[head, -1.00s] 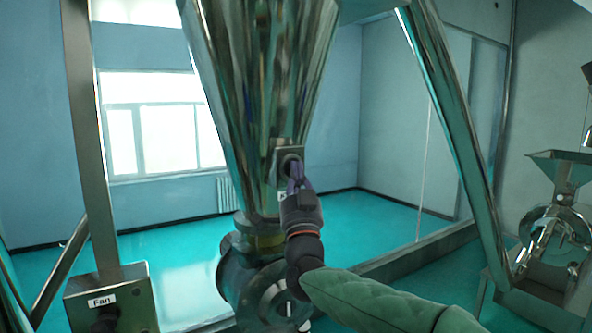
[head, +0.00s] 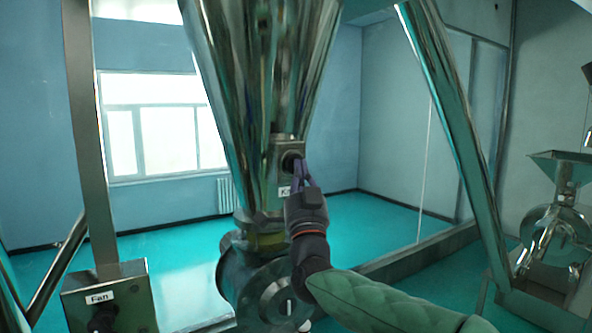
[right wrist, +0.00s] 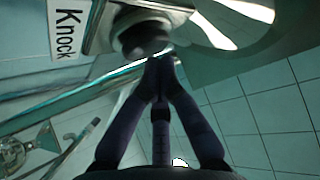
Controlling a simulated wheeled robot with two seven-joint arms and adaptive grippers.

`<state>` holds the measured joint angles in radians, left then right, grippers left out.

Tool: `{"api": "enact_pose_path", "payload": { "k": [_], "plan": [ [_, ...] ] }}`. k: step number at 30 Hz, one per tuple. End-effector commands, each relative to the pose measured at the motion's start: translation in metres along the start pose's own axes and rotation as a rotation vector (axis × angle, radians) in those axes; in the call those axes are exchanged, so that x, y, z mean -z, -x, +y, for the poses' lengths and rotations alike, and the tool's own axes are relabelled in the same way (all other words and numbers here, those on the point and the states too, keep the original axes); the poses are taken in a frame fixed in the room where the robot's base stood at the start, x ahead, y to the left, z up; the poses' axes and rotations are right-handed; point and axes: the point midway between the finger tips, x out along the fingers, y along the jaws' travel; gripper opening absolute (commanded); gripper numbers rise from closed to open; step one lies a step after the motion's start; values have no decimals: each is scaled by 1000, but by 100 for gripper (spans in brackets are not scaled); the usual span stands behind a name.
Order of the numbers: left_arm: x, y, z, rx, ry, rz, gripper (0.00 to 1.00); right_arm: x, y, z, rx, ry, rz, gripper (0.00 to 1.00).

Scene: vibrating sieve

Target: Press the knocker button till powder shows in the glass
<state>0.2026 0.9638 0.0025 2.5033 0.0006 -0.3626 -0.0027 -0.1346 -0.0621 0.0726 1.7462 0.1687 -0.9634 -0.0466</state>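The knocker button (head: 289,161) is a dark round knob on a small metal box on the steel cone (head: 255,90), above a partly covered label (head: 284,191). The right wrist view shows the button (right wrist: 143,36) from close up, beside a label reading "Knock" (right wrist: 69,27). My right gripper (head: 302,168) has its purple fingers together, with tips (right wrist: 160,62) just at the button's edge; I cannot tell whether they touch it. My left gripper is out of view.
A box labelled "Fan" (head: 108,298) stands at the lower left on a metal post. A round metal valve body (head: 262,290) is below the cone. A slanted steel leg (head: 455,120) and a small hopper machine (head: 555,220) stand at the right.

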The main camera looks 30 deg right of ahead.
Motion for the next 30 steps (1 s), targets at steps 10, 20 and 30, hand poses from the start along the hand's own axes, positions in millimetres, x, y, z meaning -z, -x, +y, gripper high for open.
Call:
{"api": "enact_pose_path", "payload": {
  "k": [10, 20, 30],
  "plan": [
    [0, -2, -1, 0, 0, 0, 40, 3, 2, 0, 0, 0, 2, 0],
    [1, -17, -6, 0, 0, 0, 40, 18, 18, 1, 1, 0, 5, 0],
    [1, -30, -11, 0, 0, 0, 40, 37, 36, 0, 1, -1, 4, 0]
  ]
}}
